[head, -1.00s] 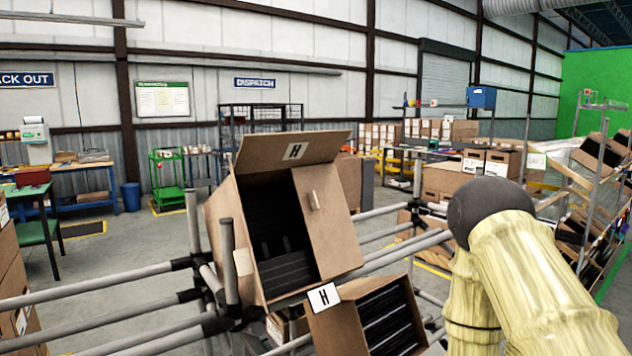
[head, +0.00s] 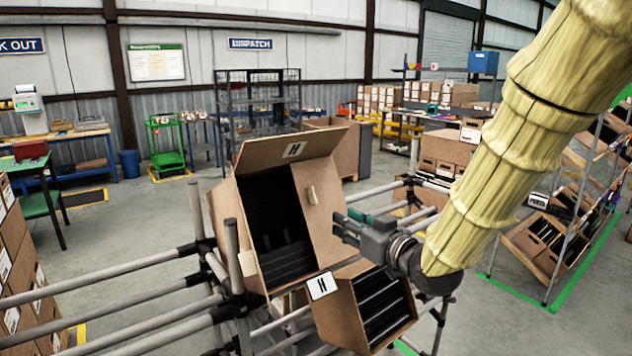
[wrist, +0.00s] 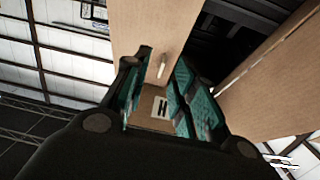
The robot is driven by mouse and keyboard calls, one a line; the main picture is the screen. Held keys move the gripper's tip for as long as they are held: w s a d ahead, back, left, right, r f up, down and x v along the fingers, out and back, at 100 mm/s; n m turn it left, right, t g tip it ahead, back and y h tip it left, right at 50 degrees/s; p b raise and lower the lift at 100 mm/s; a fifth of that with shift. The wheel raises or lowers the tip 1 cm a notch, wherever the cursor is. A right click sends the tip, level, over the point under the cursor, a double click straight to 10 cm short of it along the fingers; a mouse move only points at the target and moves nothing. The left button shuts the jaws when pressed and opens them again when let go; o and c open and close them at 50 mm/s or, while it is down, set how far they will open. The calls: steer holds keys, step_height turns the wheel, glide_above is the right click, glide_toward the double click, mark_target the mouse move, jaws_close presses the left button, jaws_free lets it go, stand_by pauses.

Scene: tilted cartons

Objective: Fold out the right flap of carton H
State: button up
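Carton H (head: 222,222) is a brown box tilted on a pipe rack, with a dark ribbed inside. Its top flap (head: 265,151) stands up and bears an H label. Its right flap (head: 326,236) has a small pale tab (head: 311,195) and stands at the right of the opening; its exact angle is unclear. It also shows in the wrist view (wrist: 150,25). My gripper (head: 343,225) is at the flap's right edge. In the wrist view its teal-padded fingers (wrist: 154,92) are apart, with the flap ahead of the gap. Contact cannot be told.
A smaller carton (head: 372,310) with dark contents sits just below my gripper, near an H label plate (head: 321,285). Grey rack pipes (head: 110,273) extend left. A pipe post (head: 232,255) stands before the carton's left side. Open floor (head: 480,238) shows to the right.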

mark_target(316, 189)
step_height(316, 189, up, 5)
steer(key=a+y, duration=0.1)
steer(key=shift+n, duration=0.4)
steer(key=p+x, duration=0.4)
steer(key=x, duration=0.6)
steer(key=shift+w+a, duration=0.1)
steer(key=shift+w, duration=0.2)
jaws_close()
